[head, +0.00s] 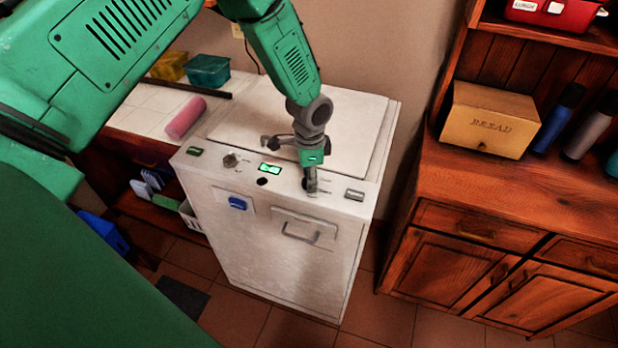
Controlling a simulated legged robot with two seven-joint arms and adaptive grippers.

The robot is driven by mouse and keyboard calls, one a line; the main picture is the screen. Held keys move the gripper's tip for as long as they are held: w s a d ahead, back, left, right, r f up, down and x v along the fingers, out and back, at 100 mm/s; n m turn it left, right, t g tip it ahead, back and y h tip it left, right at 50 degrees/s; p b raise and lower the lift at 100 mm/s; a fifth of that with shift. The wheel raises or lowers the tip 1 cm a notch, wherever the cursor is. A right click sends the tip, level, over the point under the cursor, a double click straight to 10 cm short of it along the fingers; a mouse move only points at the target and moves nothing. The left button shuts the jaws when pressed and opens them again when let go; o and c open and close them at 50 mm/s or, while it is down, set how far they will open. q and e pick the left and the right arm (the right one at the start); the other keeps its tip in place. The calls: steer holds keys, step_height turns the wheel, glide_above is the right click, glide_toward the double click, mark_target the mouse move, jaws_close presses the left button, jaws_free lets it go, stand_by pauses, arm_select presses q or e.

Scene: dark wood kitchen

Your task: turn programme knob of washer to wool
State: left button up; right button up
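The white washer (265,250) stands in the middle of the head view, its control panel along the top front edge. A round grey knob (230,160) with small marks around it sits on the panel's left part; its setting is too small to read. A green display (269,169) and a black button (262,181) are right of it. My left gripper (289,165) is over the panel's right part, its fingers apart. One finger points down at small panel markings and hides what is beneath; contact there cannot be told. My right gripper is out of view.
A pink roll (186,118) lies on the counter at left. A wooden cabinet (500,235) with a bread box (489,119) stands at right. The panel's left part is clear.

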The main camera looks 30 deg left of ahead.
arm_select(q)
steer(key=shift+o, duration=0.4)
steer(key=shift+f, duration=0.1)
step_height(320, 180, up, 12)
stand_by(0.3)
steer(key=shift+w+f, duration=0.1)
